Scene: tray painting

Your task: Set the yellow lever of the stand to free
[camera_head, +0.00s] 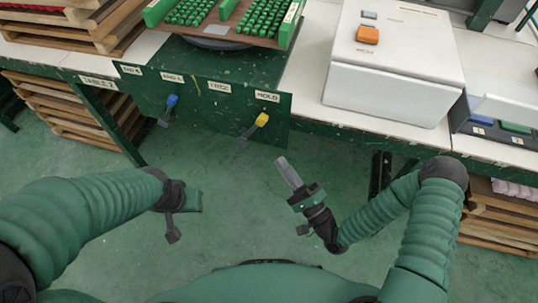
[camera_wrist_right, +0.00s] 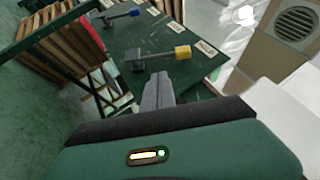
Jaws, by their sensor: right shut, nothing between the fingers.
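The yellow lever (camera_head: 262,119) is on the green front panel (camera_head: 200,105) of the stand. Its grey arm slants up and right, and its yellow knob points to the HOLD label (camera_head: 267,96). The FREE label (camera_head: 220,87) is to the left of it. In the right wrist view the yellow knob (camera_wrist_right: 183,51) is just beyond my fingertips. My right gripper (camera_head: 282,162) is shut and empty, below and right of the lever and apart from it; its grey fingers also show in the wrist view (camera_wrist_right: 158,88). My left gripper (camera_head: 193,200) hangs at the left, its fingers unclear.
A blue lever (camera_head: 172,100) is on the same panel to the left. A tray (camera_head: 225,22) with green pieces stands on top. A white box (camera_head: 392,75) with an orange button is at the right. Pallets (camera_head: 80,115) are at the left. The floor before the panel is clear.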

